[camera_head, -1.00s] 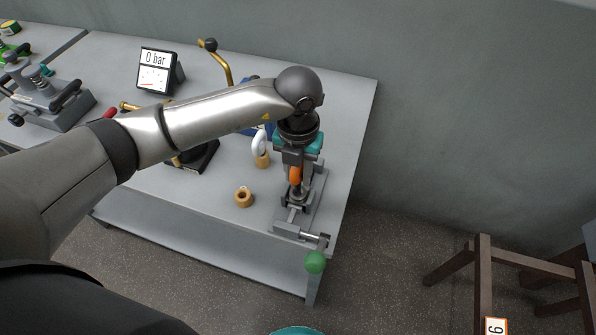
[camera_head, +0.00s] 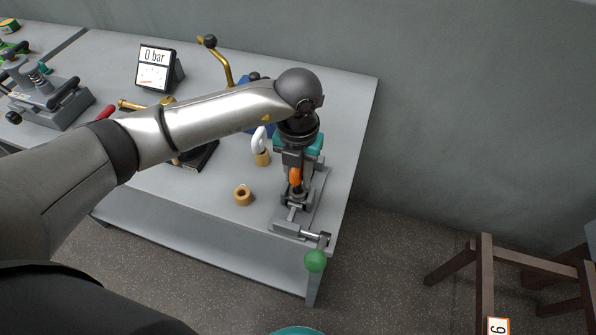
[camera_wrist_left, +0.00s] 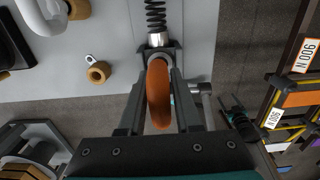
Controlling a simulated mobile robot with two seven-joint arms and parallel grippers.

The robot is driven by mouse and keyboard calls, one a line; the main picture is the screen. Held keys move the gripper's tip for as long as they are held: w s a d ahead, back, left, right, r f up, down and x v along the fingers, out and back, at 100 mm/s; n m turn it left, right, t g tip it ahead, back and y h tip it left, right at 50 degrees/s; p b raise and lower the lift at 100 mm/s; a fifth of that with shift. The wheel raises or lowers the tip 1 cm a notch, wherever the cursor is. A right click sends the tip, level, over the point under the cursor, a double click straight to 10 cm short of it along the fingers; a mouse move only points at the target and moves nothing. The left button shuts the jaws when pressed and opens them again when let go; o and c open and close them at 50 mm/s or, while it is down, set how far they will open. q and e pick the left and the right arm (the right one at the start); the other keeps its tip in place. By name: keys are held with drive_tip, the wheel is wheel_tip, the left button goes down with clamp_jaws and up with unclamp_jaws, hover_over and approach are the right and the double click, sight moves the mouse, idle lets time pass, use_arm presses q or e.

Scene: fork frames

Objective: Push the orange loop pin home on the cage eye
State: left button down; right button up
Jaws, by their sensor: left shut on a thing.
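The orange loop pin (camera_head: 295,176) stands at the grey fixture near the table's right end. In the left wrist view the orange loop (camera_wrist_left: 159,95) lies between the two fingers. My left gripper (camera_head: 295,188) is shut on it from above; its fingers also show in the left wrist view (camera_wrist_left: 160,100). Beyond the loop, a silver collar and black spring (camera_wrist_left: 156,22) rise from a dark bracket. The cage eye and the pin's lower end are hidden behind the loop and fingers, so I cannot tell how deep the pin sits. My right gripper is out of view.
A tan ring (camera_head: 243,196) lies on the table left of the fixture. A gauge reading 0 bar (camera_head: 156,70) stands at the back left. A brown wooden frame (camera_head: 482,270) stands on the floor to the right.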

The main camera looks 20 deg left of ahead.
use_arm(q)
drive_tip(key=shift+f+b, duration=1.3)
drive_tip(key=shift+f, duration=0.3)
drive_tip(key=shift+r, duration=0.1)
drive_tip(key=shift+r+p, duration=1.8)
drive_tip(key=shift+r, duration=0.35)
drive_tip(key=shift+f+b, duration=1.75)
drive_tip(key=shift+f, duration=0.4)
drive_tip(key=c, duration=0.5)
unclamp_jaws()
drive_tip(key=shift+o, duration=0.2)
drive_tip(key=o, duration=0.5)
drive_tip(key=shift+c, duration=0.2)
